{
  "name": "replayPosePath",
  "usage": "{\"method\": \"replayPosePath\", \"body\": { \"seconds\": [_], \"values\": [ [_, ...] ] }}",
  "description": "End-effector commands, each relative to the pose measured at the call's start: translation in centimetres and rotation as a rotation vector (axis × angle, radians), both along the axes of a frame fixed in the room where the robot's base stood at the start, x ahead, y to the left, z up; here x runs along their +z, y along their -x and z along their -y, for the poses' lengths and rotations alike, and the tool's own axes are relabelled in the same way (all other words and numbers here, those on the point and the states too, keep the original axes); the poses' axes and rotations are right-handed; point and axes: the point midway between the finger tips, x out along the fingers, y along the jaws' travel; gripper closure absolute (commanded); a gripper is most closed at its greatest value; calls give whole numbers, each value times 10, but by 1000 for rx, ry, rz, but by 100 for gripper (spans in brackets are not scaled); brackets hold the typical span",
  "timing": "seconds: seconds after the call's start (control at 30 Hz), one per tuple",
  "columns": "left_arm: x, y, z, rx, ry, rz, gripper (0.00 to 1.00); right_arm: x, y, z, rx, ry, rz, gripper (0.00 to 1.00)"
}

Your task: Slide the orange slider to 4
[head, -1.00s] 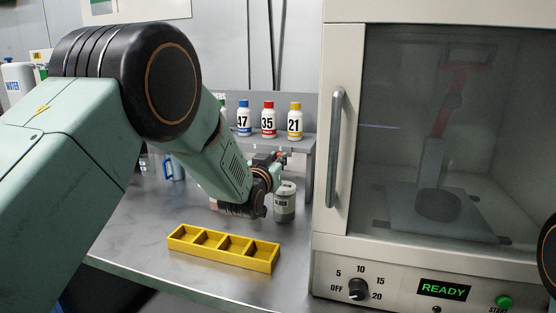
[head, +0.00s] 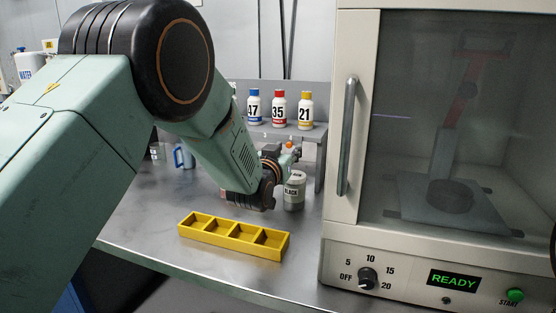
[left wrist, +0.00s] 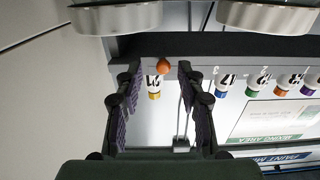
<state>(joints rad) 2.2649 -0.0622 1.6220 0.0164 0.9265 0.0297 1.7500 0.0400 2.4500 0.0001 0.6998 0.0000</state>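A small orange knob (left wrist: 163,66), which looks like the orange slider, shows in the left wrist view between the tips of my left gripper (left wrist: 161,82). The two dark fingers stand apart on either side of it, with a visible gap on each side. In the head view my left gripper (head: 286,158) is at the shelf front, above and behind the grey jar, with a small orange spot (head: 289,146) at its tip. My right gripper is not in view.
Numbered bottles (head: 278,109) stand on the shelf behind. A grey jar labelled BLACK (head: 294,191) is below the left gripper. A yellow tray with compartments (head: 234,238) lies on the bench (head: 150,225). A glass-fronted cabinet (head: 345,205) blocks the right side.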

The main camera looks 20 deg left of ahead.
Motion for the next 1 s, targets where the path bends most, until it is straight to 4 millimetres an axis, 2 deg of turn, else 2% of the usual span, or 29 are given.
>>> {"method": "replayPosePath", "body": {
  "seconds": [0.6, 0.8, 1.0],
  "values": [
    [0, 92, -4, -1, -1, -2, 61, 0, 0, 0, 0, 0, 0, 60],
    [0, 107, -5, 0, -1, -2, 61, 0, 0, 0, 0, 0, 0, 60],
    [0, 109, -5, 0, 0, -1, 61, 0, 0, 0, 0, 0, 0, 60]
  ]
}}
